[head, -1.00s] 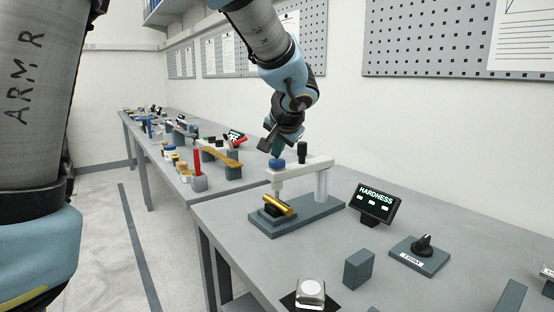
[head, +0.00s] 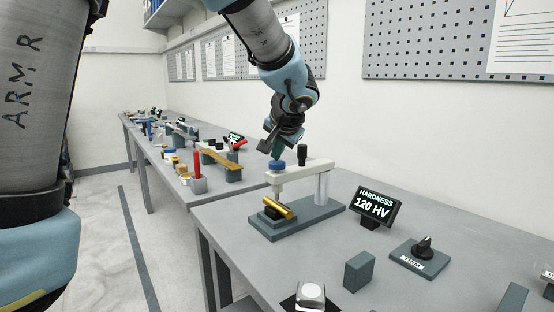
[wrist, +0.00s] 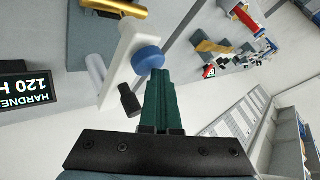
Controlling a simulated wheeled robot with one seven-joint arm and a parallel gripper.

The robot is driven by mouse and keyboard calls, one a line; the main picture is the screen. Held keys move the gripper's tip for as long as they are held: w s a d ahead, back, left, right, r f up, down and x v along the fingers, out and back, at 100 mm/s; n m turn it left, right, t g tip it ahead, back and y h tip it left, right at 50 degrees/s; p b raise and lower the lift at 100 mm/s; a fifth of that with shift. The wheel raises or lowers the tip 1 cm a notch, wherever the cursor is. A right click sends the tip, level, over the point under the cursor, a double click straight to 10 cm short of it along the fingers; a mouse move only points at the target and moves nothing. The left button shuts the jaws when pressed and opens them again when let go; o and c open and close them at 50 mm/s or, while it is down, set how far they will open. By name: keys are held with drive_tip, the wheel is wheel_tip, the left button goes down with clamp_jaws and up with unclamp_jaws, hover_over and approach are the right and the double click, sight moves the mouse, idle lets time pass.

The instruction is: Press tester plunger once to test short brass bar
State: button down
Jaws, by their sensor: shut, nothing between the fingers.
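The hardness tester (head: 306,168) stands on the near bench, with a white arm over a grey base. A blue plunger cap (head: 277,164) sits on top of its arm; it also shows in the wrist view (wrist: 148,59). A short brass bar (head: 279,209) lies on the block under the tester's tip; part of it shows in the wrist view (wrist: 115,8). My gripper (head: 276,152) is shut and empty, its green fingers pointing down just over the blue cap. Whether they touch it I cannot tell. The display (head: 375,206) reads "HARDNESS 120 HV".
A dark knob (head: 303,150) rises from the tester's arm beside my gripper. A dial on a plate (head: 421,254), a grey block (head: 359,271) and a silver-topped item (head: 311,293) stand on the near bench. Another bench with several items runs to the back left.

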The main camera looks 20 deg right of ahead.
drive_tip(key=shift+r+p, duration=0.4)
drive_tip(key=shift+r, duration=0.45)
drive_tip(key=shift+r, duration=0.1)
drive_tip(key=shift+r+p, duration=1.6)
drive_tip(key=shift+r, duration=0.85)
drive_tip(key=a+f+n+g+y, duration=0.1)
drive_tip(key=a+f, duration=0.3)
drive_tip(key=a, duration=0.3)
drive_tip(key=a+f+n+g+y, duration=0.1)
drive_tip(key=a+f+n+g, duration=0.15)
drive_tip(key=a, duration=0.35)
drive_tip(key=a+f+n, duration=0.1)
drive_tip(key=a+f, duration=0.3)
drive_tip(key=a, duration=0.3)
drive_tip(key=s+a+f+n+g, duration=0.2)
drive_tip(key=s+a+f+n, duration=0.1)
drive_tip(key=a, duration=0.5)
drive_tip(key=s+a+f+n+g, duration=0.2)
drive_tip(key=s+a+f+n, duration=0.1)
drive_tip(key=s+a+f, duration=0.2)
drive_tip(key=s+a, duration=0.2)
drive_tip(key=a, duration=0.1)
drive_tip(key=shift+f, duration=0.3)
